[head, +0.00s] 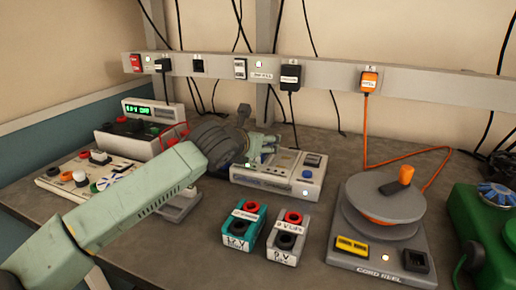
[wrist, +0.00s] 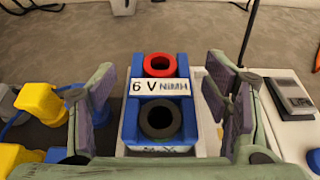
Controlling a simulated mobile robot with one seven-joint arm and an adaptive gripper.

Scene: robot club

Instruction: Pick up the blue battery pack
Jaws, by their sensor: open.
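The blue battery pack (wrist: 130,127) shows in the wrist view, with a red ring terminal at its far end, a black one nearer, and a "6 V NiMH" label between them. My gripper (wrist: 161,92) is open, with one finger on each side of the pack and visible gaps to it. In the head view my gripper (head: 262,148) hangs over the bench by the grey instrument, and my arm hides the pack there. The pack's lower part is hidden in the wrist view.
A grey instrument (head: 270,182) stands close by the gripper. Teal (head: 245,228) and grey (head: 288,236) battery packs stand in front. A cord reel (head: 388,205) is at right. At left are a board with coloured knobs (head: 80,176) and a bench supply (head: 125,143). Cables hang behind.

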